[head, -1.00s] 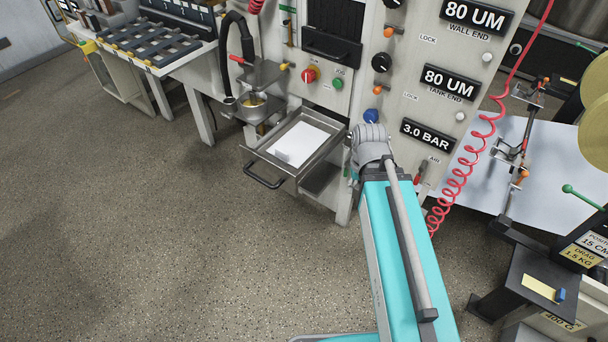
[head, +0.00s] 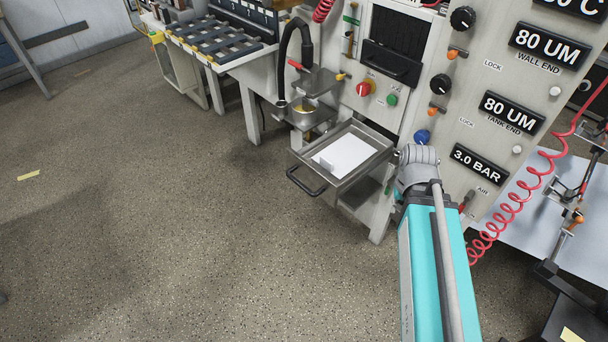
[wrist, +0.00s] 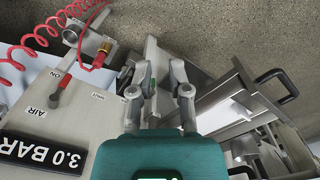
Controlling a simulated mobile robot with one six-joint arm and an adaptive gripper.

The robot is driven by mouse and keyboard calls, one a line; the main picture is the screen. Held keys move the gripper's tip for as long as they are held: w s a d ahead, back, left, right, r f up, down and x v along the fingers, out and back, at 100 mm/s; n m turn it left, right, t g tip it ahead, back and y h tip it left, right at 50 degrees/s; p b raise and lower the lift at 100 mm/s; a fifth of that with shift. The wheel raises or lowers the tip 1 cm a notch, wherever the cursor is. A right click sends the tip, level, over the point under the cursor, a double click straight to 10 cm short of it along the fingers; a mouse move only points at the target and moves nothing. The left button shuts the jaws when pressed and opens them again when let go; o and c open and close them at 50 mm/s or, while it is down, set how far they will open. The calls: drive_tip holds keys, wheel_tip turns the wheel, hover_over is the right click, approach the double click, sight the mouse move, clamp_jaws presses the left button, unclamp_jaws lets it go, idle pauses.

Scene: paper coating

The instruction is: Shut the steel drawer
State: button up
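The steel drawer (head: 378,147) is pulled out of the front of the coating machine. A white sheet (head: 343,155) lies in it, with a small pale block standing on the sheet. The drawer's dark bar handle (head: 305,183) faces out over the floor. In the wrist view the drawer (wrist: 228,108) is right of my gripper, and its handle (wrist: 277,86) is farther right. My gripper (wrist: 163,76) has its fingers apart with nothing between them. It is beside the drawer, apart from the handle. In the head view my arm hides the gripper.
The machine panel (head: 470,130) with knobs and displays rises right of the drawer. A red coiled hose (head: 515,205) hangs at the right. A small cup on a bracket (head: 304,110) stands left of the drawer. The floor (head: 200,240) in front is clear.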

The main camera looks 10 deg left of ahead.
sight(332, 184)
drive_tip(key=shift+w+a+f, duration=0.15)
drive_tip(key=shift+w+a, duration=0.1)
drive_tip(key=shift+w, duration=0.05)
clamp_jaws()
drive_tip(key=w+a+f+n+h+b, duration=0.1)
drive_tip(key=w+a+n+b, duration=0.1)
drive_tip(key=a+n, duration=0.3)
drive_tip(key=w+a+f+n+t+h+b, duration=0.1)
drive_tip(key=w+a+n+b, duration=0.1)
drive_tip(key=w+a+n, duration=0.3)
drive_tip(key=w+a+f+n+t+h+b, duration=0.1)
drive_tip(key=w+a+n, duration=0.3)
drive_tip(key=a, duration=0.4)
drive_tip(key=shift+w+a+f+n+h+b, duration=0.2)
drive_tip(key=shift+a+f+n+h+b, duration=0.15)
drive_tip(key=shift+f+n+h, duration=0.2)
drive_tip(key=w+a+n+t+h+b, duration=0.1)
drive_tip(key=a+n+t+b, duration=0.3)
drive_tip(key=a+n, duration=0.9)
drive_tip(key=a+t, duration=0.1)
drive_tip(key=a, duration=1)
drive_tip(key=shift+w+f+b, duration=0.25)
drive_tip(key=shift+w+b, duration=0.05)
drive_tip(key=shift+w, duration=0.05)
drive_tip(key=shift+f+h, duration=0.1)
drive_tip(key=shift+h, duration=0.15)
